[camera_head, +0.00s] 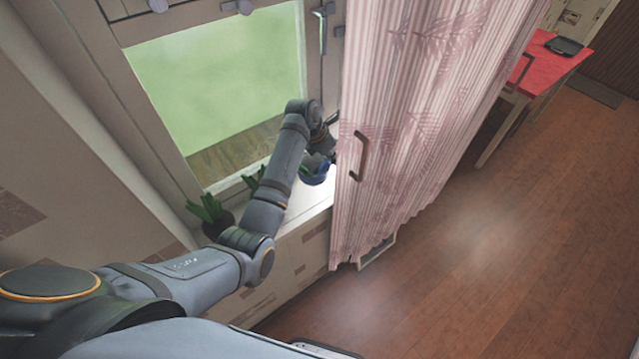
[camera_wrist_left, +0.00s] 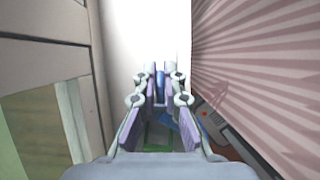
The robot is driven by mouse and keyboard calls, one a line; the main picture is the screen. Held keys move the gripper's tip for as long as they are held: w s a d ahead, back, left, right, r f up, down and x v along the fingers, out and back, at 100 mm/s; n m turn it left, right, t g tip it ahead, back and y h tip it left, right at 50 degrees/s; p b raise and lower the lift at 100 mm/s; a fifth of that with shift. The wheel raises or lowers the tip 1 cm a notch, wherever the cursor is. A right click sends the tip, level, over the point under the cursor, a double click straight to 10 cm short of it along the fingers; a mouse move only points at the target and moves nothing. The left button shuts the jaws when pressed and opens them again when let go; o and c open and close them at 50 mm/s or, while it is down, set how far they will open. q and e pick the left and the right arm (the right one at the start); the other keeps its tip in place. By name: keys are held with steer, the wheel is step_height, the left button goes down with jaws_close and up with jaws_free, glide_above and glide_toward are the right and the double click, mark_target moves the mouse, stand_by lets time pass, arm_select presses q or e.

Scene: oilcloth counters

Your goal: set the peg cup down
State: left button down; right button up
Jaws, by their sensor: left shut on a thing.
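A small blue rounded cup (camera_head: 317,176), which I take to be the peg cup, shows at the windowsill beside the curtain. My left gripper (camera_head: 322,158) is at this cup, partly hidden by its own wrist and the curtain edge. In the left wrist view the fingers of my left gripper (camera_wrist_left: 160,78) are close around a narrow blue piece (camera_wrist_left: 160,88), and the gripper is shut on it. The cup's full outline is hidden there, and I cannot tell whether its base touches the sill. My right gripper is not in view.
A pink striped curtain (camera_head: 420,110) hangs close to the right of my left gripper. A potted plant (camera_head: 214,216) stands on the white windowsill (camera_head: 304,205), below the window (camera_head: 225,85). A red table (camera_head: 548,66) stands far right. The wooden floor (camera_head: 490,235) is open.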

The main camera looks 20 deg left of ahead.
arm_select(q)
step_height(320, 180, down, 4)
steer(key=shift+s+a+p, duration=0.1)
steer(key=shift+a+p, duration=0.05)
steer(key=shift+p, duration=0.15)
steer(key=shift+f, duration=0.15)
step_height(320, 180, down, 4)
steer(key=shift+f, duration=0.1)
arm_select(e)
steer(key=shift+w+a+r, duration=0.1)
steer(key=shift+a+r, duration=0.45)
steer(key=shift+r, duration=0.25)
arm_select(q)
steer(key=c, duration=1.5)
jaws_free()
steer(key=shift+o, duration=0.2)
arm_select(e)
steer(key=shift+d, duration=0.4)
